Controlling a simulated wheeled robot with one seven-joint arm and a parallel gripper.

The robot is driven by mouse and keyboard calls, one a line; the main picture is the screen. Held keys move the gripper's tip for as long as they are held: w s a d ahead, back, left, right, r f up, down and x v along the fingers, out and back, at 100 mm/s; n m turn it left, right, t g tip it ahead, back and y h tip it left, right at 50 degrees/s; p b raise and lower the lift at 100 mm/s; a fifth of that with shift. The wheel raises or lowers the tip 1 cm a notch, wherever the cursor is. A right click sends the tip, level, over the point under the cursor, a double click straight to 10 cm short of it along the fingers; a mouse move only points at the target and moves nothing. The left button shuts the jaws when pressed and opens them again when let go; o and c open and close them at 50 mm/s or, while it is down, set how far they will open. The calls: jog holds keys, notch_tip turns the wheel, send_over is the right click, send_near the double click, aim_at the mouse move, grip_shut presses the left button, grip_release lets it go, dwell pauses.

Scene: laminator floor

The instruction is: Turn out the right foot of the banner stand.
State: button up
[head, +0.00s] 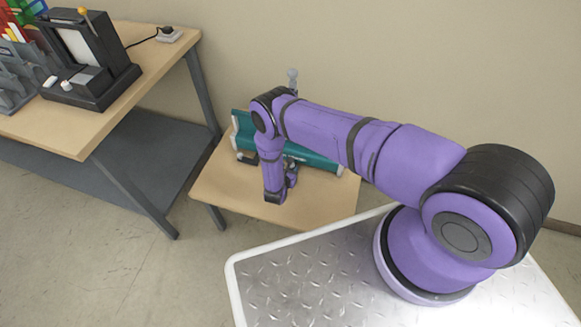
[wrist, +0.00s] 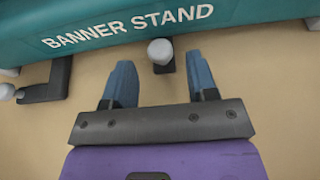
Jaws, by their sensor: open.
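The banner stand is a teal case with white ends (head: 243,128), lying on a small wooden table and partly hidden by my arm. Its lettered side (wrist: 130,38) crosses the top of the wrist view. Two dark feet show there. The left foot (wrist: 50,85) sticks out from the case, with a pale knob beside its end. The right foot (wrist: 165,69) shows only as a short dark piece under a pale round knob (wrist: 160,51), close against the case. My gripper (wrist: 160,72) is open, its blue fingers on either side of this knob and apart from it.
The small table (head: 225,185) has bare wood in front of the stand. A larger table (head: 100,125) at left holds a dark machine (head: 88,62) and racks. A grey upright piece (head: 292,80) shows behind my arm. The wall is close behind.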

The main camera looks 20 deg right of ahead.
jog(key=shift+x, duration=1.25)
jog(key=shift+c, duration=0.5)
grip_shut()
